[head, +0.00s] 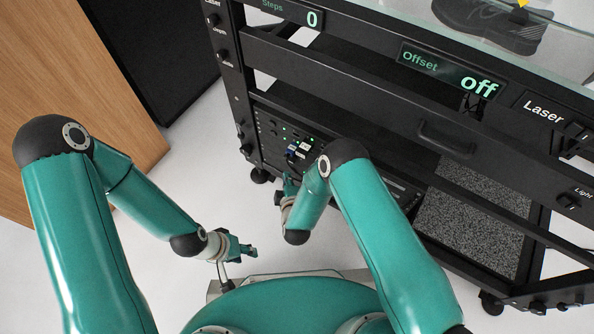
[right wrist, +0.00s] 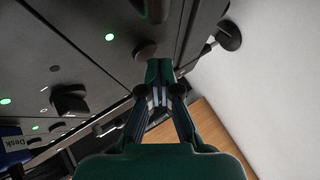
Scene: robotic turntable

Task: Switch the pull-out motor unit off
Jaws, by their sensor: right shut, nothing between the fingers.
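The motor unit (head: 268,128) is a black panel low in the turntable's rack, with several lit green lights and small blue and white labels. My right gripper (head: 289,184) is in front of the panel's lower part. In the right wrist view, the fingers (right wrist: 158,75) are together with nothing between them, their tips close to a dark round knob (right wrist: 145,49); whether they touch it, I cannot tell. A second dark knob or switch (right wrist: 69,100) and several green lights show on the panel there. My left gripper (head: 246,252) hangs away from the rack; its fingers are too small to read.
The black rack (head: 340,52) carries a drawer handle (head: 445,138), an Offset display (head: 449,72) reading "off" and a Steps display (head: 311,19) reading 0. A "Desk" label (right wrist: 16,144) is on the panel. A wooden cabinet (head: 75,80) stands left; floor between is clear.

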